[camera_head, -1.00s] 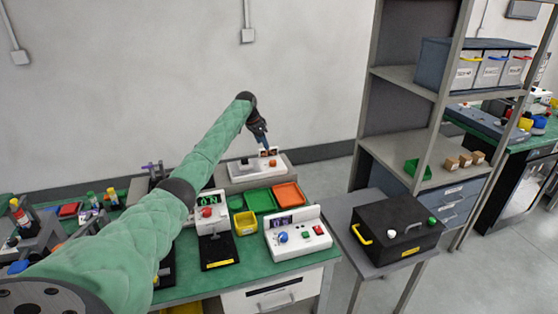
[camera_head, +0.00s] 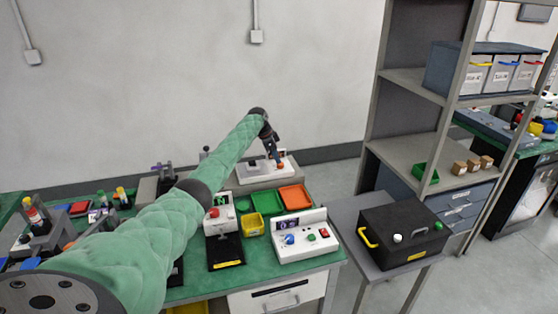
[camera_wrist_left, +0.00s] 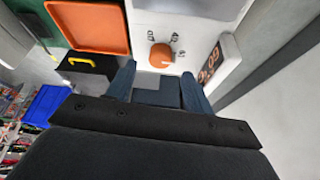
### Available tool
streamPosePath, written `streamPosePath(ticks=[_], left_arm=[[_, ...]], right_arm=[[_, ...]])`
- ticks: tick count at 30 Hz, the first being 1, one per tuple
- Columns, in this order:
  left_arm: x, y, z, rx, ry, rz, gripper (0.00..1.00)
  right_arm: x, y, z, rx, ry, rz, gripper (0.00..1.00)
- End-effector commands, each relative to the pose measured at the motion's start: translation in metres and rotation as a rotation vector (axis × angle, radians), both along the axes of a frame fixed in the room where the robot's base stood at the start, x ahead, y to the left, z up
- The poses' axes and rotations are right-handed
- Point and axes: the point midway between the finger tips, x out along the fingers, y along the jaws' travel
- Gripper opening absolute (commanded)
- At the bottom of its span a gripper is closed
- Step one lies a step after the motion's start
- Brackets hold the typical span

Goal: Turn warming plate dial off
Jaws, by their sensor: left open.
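In the head view the left gripper (camera_head: 277,157) covers part of the dial area. My right gripper is not in view.
In front of the plate are an orange tray (camera_head: 294,198), a green tray (camera_head: 266,203) and a yellow bin (camera_head: 253,225). A white panel box (camera_head: 305,245) with a blue knob stands nearer. A black case (camera_head: 402,235) sits on the grey side table.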

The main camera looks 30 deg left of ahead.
Motion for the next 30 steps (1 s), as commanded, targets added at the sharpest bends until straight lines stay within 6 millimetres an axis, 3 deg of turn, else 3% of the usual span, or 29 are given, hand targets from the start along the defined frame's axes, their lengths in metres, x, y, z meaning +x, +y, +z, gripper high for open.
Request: streamPosePath(ticks=[9, 20, 27, 30], left_arm=[[0.009, -0.010, -0.031, 0.000, 0.002, 0.001, 0.52], [0.010, -0.011, -0.037, 0.001, 0.000, 0.001, 0.52], [0.010, -0.011, -0.037, 0.001, 0.000, 0.001, 0.09], [0.010, -0.011, -0.037, 0.001, 0.001, 0.002, 0.07]], right_arm=[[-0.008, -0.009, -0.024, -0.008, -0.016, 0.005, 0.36], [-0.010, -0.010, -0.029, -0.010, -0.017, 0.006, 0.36], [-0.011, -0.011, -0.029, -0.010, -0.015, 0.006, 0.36], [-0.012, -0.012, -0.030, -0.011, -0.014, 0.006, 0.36]])
